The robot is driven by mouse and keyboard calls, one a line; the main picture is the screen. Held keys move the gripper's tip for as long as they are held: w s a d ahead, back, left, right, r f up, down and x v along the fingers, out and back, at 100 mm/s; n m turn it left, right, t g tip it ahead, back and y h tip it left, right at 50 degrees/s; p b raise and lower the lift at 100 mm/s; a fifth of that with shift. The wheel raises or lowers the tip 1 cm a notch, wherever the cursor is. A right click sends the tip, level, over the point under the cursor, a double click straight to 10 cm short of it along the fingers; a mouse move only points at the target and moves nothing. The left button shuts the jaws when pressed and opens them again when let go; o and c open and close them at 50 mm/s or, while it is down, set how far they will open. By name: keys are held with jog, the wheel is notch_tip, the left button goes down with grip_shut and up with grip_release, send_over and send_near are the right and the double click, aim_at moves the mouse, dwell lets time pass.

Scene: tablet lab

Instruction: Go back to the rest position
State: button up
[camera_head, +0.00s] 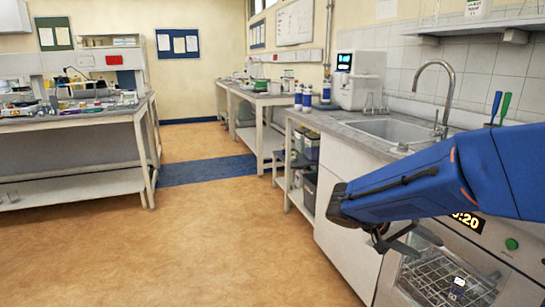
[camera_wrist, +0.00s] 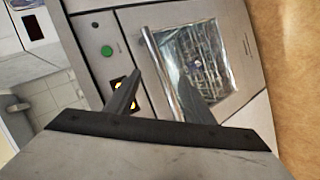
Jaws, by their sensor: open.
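My blue arm reaches in from the right in the head view. My gripper (camera_head: 398,243) hangs at its end, in front of a steel machine (camera_head: 525,258) under the counter. In the wrist view my gripper (camera_wrist: 158,88) has its two dark fingers apart with nothing held between them. The machine's silver door handle (camera_wrist: 158,72) shows behind and between the fingers; I cannot tell whether they touch it. The door's window (camera_wrist: 222,52) appears closed, with a wire rack (camera_head: 440,282) and a small item inside. A green button (camera_head: 511,244) and a partly hidden lit display (camera_head: 467,221) are above.
A sink (camera_head: 393,130) with a curved tap (camera_head: 448,80) is in the counter above. Bottles (camera_head: 303,97) and a white device (camera_head: 358,80) stand farther back. A cluttered bench (camera_head: 75,122) is at left. The tan floor (camera_head: 190,245) is clear.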

jog(key=s+a+f+n+y, duration=0.1)
jog(key=s+a+f+y, duration=0.15)
jog(key=s+y, duration=0.65)
jog(key=s+a+n+t+y, duration=0.2)
jog(key=s+a+t, duration=0.2)
jog(key=s+a, duration=0.3)
jog(key=shift+s+a+r+n+t+y, duration=0.15)
jog(key=shift+s+a+n+t+y, duration=0.2)
jog(key=shift+s, duration=0.75)
jog(key=shift+d, duration=0.1)
jog(key=shift+c, duration=0.4)
